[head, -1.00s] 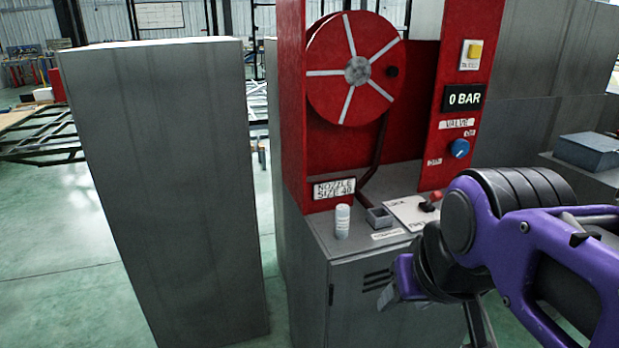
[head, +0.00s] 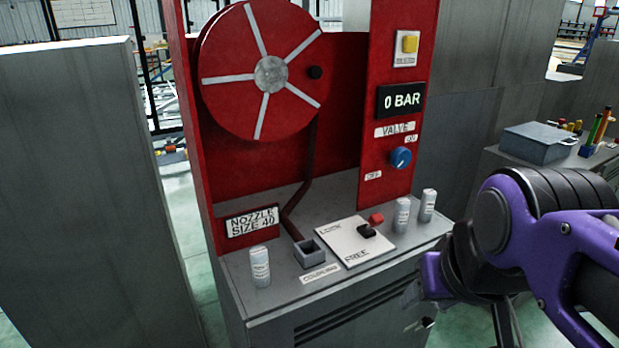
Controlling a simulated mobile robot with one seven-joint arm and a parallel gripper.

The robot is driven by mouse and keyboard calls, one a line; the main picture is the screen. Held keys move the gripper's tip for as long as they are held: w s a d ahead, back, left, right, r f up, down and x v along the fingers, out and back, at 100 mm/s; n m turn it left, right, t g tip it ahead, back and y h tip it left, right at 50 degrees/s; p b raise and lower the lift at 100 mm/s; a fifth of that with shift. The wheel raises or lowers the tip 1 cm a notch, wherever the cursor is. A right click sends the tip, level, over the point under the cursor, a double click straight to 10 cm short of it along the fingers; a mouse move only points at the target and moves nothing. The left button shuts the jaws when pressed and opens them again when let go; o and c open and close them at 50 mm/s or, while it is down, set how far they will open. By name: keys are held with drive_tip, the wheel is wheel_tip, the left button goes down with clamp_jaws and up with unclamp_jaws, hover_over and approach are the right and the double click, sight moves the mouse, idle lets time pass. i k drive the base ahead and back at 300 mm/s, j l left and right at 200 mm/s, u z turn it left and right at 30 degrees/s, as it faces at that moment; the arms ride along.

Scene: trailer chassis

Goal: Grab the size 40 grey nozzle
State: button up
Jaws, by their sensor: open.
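A red panel sign (head: 251,222) reads "NOZZLE SIZE 40". Three small pale grey cylinders with labels too small to read stand upright on the grey bench: one at the left front (head: 260,266), and two at the right, a nearer one (head: 402,215) and a farther one (head: 428,205). I cannot tell which is the size 40 nozzle. My gripper (head: 418,306) is at the lower right, in front of the bench edge, pointing down and left. It is open, apart from the cylinders; its fingers are partly hidden by my purple arm.
The bench (head: 330,285) carries a small square coupling holder (head: 308,253) and a white lock/free plate (head: 357,243) with a dark lever. A red hose reel (head: 262,72) and blue valve knob (head: 401,158) are above. A grey cabinet (head: 85,190) stands at left.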

sight(401, 210)
drive_tip(key=l+u, duration=0.25)
drive_tip(key=l, duration=0.2)
drive_tip(key=l+u, duration=0.25)
drive_tip(key=l, duration=0.2)
drive_tip(key=i+l+u, duration=0.15)
drive_tip(key=l, duration=0.25)
drive_tip(key=i+l+u, duration=0.15)
drive_tip(key=l, duration=0.3)
drive_tip(key=i+l+u, duration=0.15)
drive_tip(key=l, duration=0.3)
drive_tip(key=l+z, duration=0.15)
drive_tip(key=j, duration=0.25)
drive_tip(key=k+u, duration=0.05)
